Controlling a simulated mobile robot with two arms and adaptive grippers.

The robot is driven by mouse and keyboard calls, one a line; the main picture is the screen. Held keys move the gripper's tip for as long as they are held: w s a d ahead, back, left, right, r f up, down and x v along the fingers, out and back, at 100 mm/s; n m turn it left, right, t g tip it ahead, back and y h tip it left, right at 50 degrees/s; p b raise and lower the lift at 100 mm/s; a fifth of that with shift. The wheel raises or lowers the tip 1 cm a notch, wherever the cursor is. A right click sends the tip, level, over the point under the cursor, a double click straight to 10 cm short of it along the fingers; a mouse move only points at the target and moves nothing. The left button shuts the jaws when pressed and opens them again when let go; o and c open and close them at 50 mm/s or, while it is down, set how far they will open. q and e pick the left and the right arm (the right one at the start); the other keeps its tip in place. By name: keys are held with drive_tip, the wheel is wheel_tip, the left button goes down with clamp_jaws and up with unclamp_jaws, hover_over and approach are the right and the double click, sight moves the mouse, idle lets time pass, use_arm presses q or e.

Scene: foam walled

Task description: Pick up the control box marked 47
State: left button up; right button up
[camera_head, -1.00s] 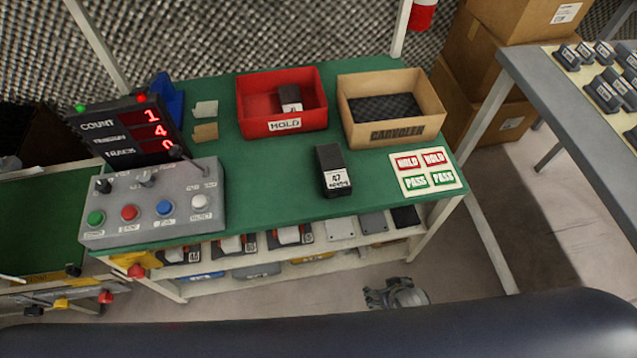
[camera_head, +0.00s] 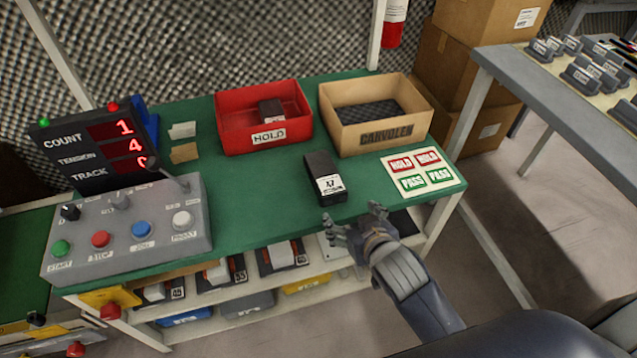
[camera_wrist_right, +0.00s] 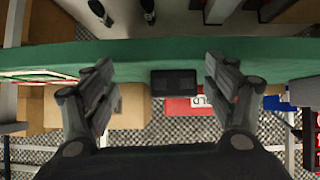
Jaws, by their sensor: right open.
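The control box marked 47 (camera_head: 324,179) is a dark block with a white label on its near end. It lies on the green table (camera_head: 255,205) in front of the red bin. My right gripper (camera_head: 352,222) is open and empty at the table's front edge, a little nearer than the box and to its right. In the right wrist view a dark box (camera_wrist_right: 174,82) shows between the two open fingers (camera_wrist_right: 165,85), farther off and apart from them. My left gripper is not in view.
A red HOLD bin (camera_head: 238,122) holds one dark box. A cardboard CARVOLEN bin (camera_head: 400,138) stands right of it. A HOLD/PASS card (camera_head: 421,172) lies at the table's right. A grey button panel (camera_head: 125,232) and a count display (camera_head: 92,150) stand at left.

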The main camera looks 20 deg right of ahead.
sight(326, 176)
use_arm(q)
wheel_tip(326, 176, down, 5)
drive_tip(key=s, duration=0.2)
use_arm(e)
drive_tip(key=w+r, duration=0.1)
drive_tip(key=w+a+r+t, duration=0.1)
drive_tip(key=r, duration=0.1)
drive_tip(key=w+r+t, duration=0.1)
drive_tip(key=w, duration=0.1)
drive_tip(key=shift+w+a+r+y, duration=0.1)
drive_tip(key=shift+a+r+y, duration=0.2)
drive_tip(key=shift+a+y, duration=0.1)
drive_tip(key=shift+w+t+b, duration=0.3)
drive_tip(key=shift+w, duration=0.1)
drive_tip(key=x, duration=0.4)
drive_tip(key=shift+w+f+b, duration=0.15)
drive_tip(key=shift+f+b, duration=0.05)
drive_tip(key=shift+b, duration=0.2)
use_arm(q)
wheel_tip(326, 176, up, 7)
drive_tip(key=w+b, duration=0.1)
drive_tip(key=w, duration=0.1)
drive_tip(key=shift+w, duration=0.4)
use_arm(e)
drive_tip(key=shift+x, duration=2.7)
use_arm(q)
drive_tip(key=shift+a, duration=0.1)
use_arm(e)
drive_tip(key=c, duration=1.4)
